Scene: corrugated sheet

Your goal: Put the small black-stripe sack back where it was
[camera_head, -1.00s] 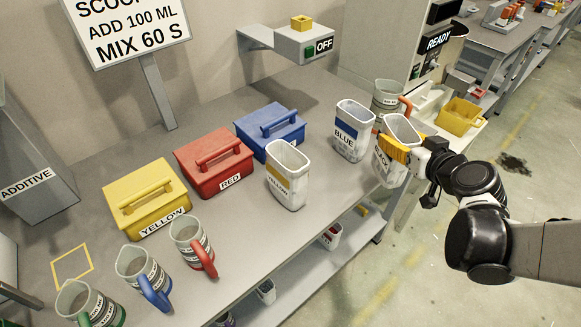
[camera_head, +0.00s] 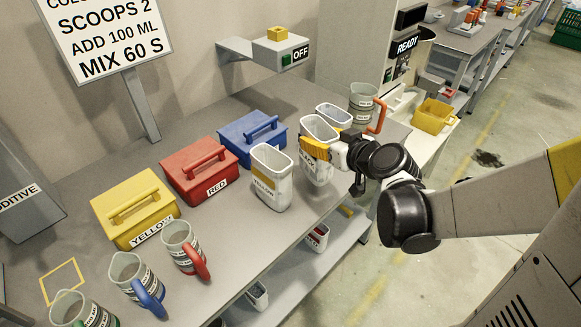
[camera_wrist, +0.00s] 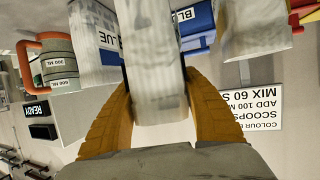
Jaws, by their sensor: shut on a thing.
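The small black-stripe sack (camera_head: 316,170) is an open-topped white container with dark lettering low on its front; my fingers cover much of its upper side. My gripper (camera_head: 316,149) has amber fingers shut on it from the right. The sack is upright near the table's front edge, between the yellow-stripe sack (camera_head: 270,187) and the blue-stripe sack (camera_head: 334,112), which it mostly hides. I cannot tell whether its base touches the table. In the wrist view my gripper (camera_wrist: 160,95) has a finger on each side of the held sack (camera_wrist: 154,50).
Yellow (camera_head: 135,210), red (camera_head: 200,170) and blue (camera_head: 252,136) lidded boxes line the table's back. Several jugs stand front left, near a yellow outlined square (camera_head: 62,281). An orange-handled jug (camera_head: 362,104) stands behind the sacks. A lower shelf (camera_head: 285,285) holds more containers.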

